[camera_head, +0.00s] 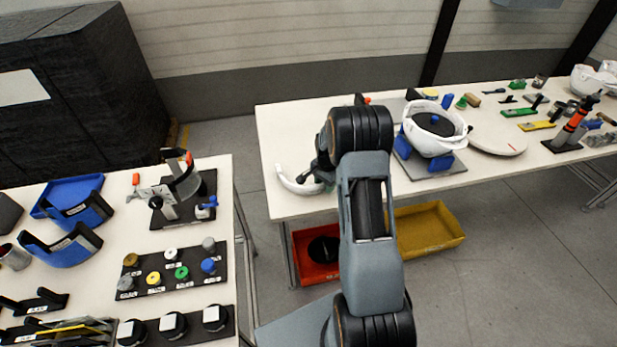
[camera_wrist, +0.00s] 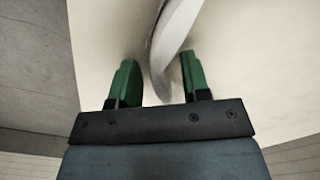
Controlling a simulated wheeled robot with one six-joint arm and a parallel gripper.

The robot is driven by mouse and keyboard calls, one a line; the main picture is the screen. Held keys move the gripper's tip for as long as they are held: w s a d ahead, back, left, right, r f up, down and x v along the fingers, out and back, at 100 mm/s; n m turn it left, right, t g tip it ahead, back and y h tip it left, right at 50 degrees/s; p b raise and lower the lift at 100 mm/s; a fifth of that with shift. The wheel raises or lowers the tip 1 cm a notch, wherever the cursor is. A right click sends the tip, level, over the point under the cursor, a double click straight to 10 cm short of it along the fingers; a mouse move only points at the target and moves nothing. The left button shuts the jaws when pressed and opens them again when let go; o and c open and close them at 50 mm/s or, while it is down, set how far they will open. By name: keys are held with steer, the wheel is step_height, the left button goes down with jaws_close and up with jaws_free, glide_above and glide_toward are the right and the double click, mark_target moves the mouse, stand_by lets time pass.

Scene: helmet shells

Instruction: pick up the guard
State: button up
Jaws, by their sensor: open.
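The guard appears to be the white curved strip (camera_head: 292,182) on the left end of the back table. Its right part is hidden behind my arm and gripper in the head view. My gripper (camera_head: 312,172) is low over the table at the strip's right end. In the wrist view, my two green fingers (camera_wrist: 160,82) are apart and open.
The back table (camera_head: 290,130) carries a white helmet shell (camera_head: 455,128) on a blue-padded stand, a round pale disc (camera_head: 497,140) and several small tools. A red bin (camera_head: 305,272) and a yellow bin (camera_head: 440,230) lie below. The left table (camera_head: 215,170) holds fixtures and blue parts.

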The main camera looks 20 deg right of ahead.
jaws_close()
steer(key=shift+r, duration=0.15)
stand_by(0.4)
